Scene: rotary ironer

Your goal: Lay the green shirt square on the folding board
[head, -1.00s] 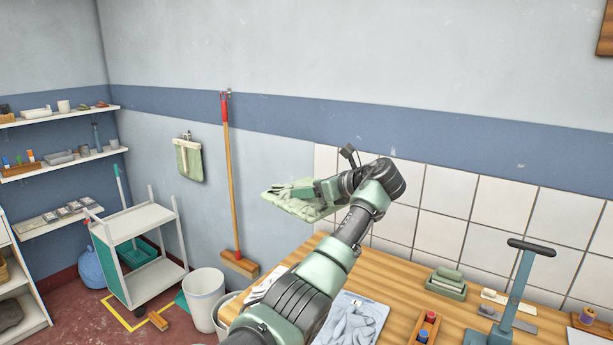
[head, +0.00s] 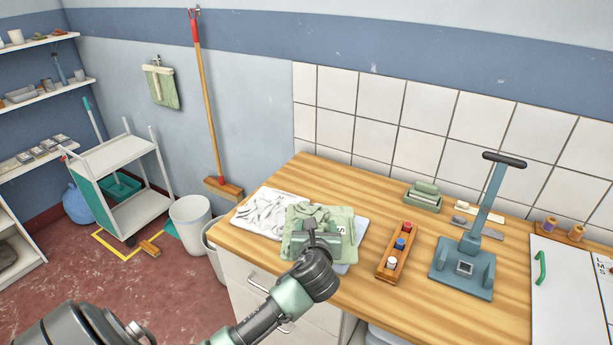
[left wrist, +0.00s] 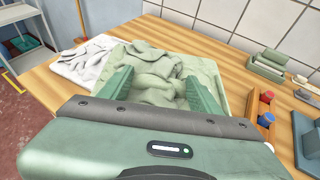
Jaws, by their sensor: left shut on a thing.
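The green shirt (head: 325,218) is a rumpled, roughly square bundle over a pale blue-grey board (head: 342,268) near the table's front edge. Only the board's edges show, to the right and front of the shirt; the rest is hidden. My left gripper (head: 312,236) is shut on the front part of the shirt. In the left wrist view the cloth (left wrist: 150,68) bulges up between and beyond the two green fingers (left wrist: 158,92). I cannot tell whether the shirt touches the board. My right gripper is not in view.
A crumpled white cloth (head: 258,214) lies just left of the shirt. A wooden tray of spools (head: 393,252) is close on the right, then a blue-grey press (head: 463,268). A green box (head: 424,198) stands behind. Bare wood (head: 350,180) lies behind the shirt.

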